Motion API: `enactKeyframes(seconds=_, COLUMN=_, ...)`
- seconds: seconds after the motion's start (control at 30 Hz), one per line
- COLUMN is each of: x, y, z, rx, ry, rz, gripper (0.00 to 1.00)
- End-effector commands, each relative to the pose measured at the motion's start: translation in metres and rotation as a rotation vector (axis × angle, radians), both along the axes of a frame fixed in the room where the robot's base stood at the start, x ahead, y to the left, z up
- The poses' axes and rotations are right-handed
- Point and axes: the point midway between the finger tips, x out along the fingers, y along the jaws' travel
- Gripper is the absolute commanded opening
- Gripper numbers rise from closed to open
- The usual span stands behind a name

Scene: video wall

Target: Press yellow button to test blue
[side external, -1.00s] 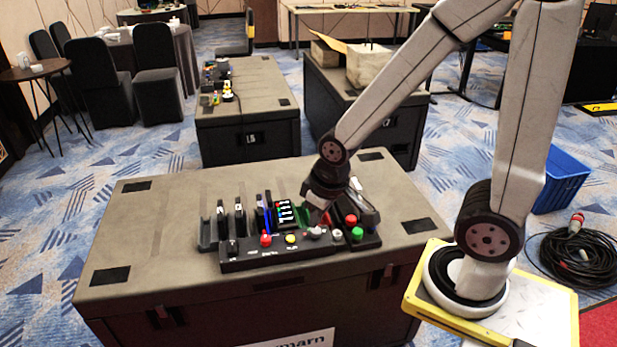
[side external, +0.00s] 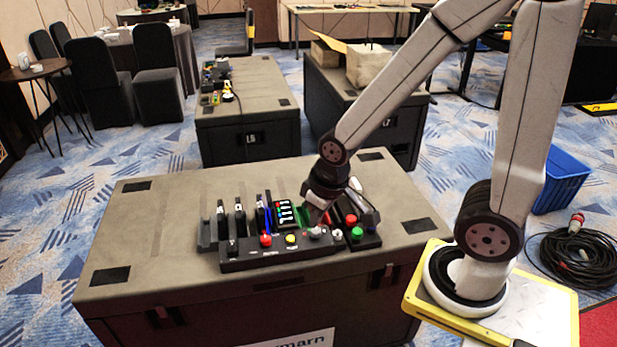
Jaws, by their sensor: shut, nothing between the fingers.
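A black control panel (side external: 262,263) lies on the big dark case. The yellow button (side external: 291,239) sits on its front strip, between a red button (side external: 265,240) on the left and a pale knob (side external: 315,233) on the right. A blue strip (side external: 268,212) and a small lit display (side external: 286,212) stand behind the buttons. My gripper (side external: 315,220) is shut and empty. Its tip is low over the panel, right of the yellow button and by the pale knob. I cannot tell whether it touches the knob.
A red button (side external: 351,220) and a green button (side external: 357,233) sit on the panel's right part. Upright black pieces (side external: 222,222) stand on its left. The case top (side external: 150,240) is clear on the left.

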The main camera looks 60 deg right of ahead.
Motion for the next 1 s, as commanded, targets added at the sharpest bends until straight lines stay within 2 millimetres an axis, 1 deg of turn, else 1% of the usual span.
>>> enactKeyframes(seconds=0.67, x=0.003, y=-0.001, z=-0.001, rx=-0.004, ry=-0.006, rz=0.006, gripper=0.0)
enactKeyframes(seconds=0.87, x=0.015, y=-0.009, z=-0.007, rx=-0.024, ry=-0.035, rz=0.041, gripper=0.0)
enactKeyframes(seconds=1.0, x=0.032, y=-0.019, z=-0.015, rx=-0.053, ry=-0.077, rz=0.088, gripper=0.0)
